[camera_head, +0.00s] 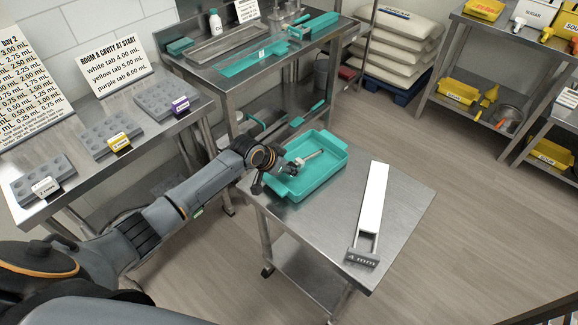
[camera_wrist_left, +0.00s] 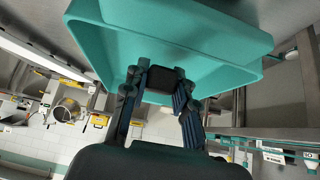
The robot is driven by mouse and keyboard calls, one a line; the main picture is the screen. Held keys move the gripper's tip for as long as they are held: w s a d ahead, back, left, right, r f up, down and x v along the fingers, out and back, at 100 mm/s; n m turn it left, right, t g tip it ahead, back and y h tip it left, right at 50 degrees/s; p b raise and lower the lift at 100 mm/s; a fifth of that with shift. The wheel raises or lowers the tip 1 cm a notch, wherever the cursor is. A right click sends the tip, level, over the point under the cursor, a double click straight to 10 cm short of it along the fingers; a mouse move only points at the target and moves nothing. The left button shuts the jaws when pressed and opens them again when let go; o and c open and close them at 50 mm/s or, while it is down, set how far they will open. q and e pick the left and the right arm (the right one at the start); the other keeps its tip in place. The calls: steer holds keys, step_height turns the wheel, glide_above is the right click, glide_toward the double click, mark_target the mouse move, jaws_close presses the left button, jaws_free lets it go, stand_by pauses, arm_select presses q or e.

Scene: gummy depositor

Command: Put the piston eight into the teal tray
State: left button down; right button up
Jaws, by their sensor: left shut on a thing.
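The teal tray (camera_head: 338,174) stands on a small steel table, open side up. The piston eight (camera_head: 309,158), a slim light-coloured rod with a pale tip, shows over the inside of the tray, slanting up to the right. My left gripper (camera_head: 293,172) is at the tray's left side, shut on the piston's near end. I cannot tell whether the piston touches the tray floor. In the left wrist view, my gripper's fingers (camera_wrist_left: 160,100) reach toward the teal tray (camera_wrist_left: 180,45), which fills the top; the piston is not clear there. My right gripper is not in view.
A white strip in a metal holder marked 4 mm (camera_head: 371,205) lies on the steel table (camera_head: 405,210), right of the tray. A bench with grey cavity blocks (camera_head: 110,130) stands left, and a steel bench with teal parts (camera_head: 255,60) stands behind.

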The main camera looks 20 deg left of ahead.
arm_select(q)
steer(key=c, duration=1)
jaws_free()
steer(key=v, duration=1.2)
steer(key=shift+f, duration=0.1)
